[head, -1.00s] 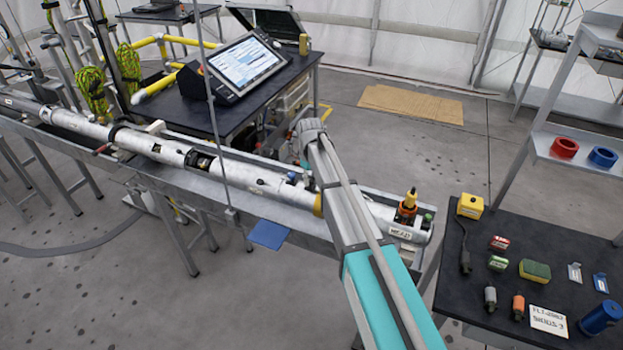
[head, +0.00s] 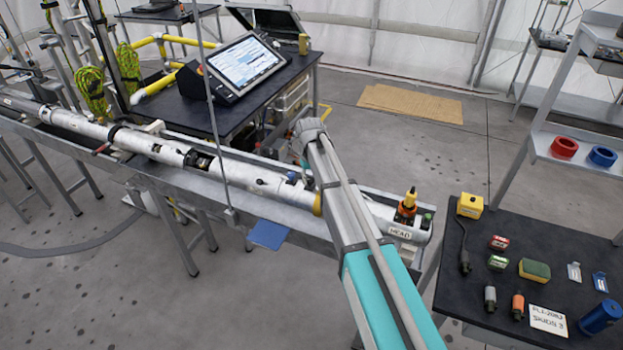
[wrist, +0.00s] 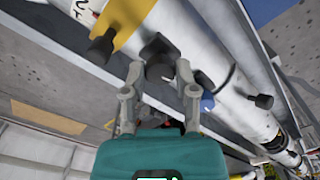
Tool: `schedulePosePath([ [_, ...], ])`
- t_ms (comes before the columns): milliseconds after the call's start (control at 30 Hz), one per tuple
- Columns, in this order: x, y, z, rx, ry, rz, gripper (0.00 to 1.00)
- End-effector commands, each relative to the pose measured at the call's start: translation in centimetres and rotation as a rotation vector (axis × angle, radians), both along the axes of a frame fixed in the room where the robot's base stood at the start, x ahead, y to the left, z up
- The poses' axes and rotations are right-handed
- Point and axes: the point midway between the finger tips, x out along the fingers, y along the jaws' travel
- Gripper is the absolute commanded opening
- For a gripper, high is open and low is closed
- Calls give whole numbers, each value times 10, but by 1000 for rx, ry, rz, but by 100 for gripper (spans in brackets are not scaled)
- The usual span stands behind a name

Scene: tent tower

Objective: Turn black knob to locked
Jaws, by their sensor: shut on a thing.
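A white tube (head: 262,181) lies along a grey metal trough in the head view. In the wrist view the tube (wrist: 212,38) crosses the upper right, with a yellow band (wrist: 120,22) around it. My gripper (wrist: 159,68) is at the tube's side, its two fingers on either side of a black knob (wrist: 158,50), and it is shut on that knob. The knob is partly hidden between the fingertips. Its lock markings cannot be read. A second black knob (wrist: 101,47) sits at the yellow band, and a third (wrist: 262,101) is farther along. In the head view my arm hides the fingers.
The trough (head: 285,218) runs close beside my gripper. A blue flap (head: 268,235) hangs at its front edge. A bench with a tilted screen (head: 245,63) stands behind. A dark table (head: 450,296) with small parts is at the right. Open floor lies at the front left.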

Motion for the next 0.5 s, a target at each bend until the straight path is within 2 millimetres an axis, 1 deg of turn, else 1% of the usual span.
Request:
schedulePosePath([
  [200, 1, 1, 0, 3, -1, -142, 0],
  [500, 1, 1, 0, 4, -2, -232, 0],
])
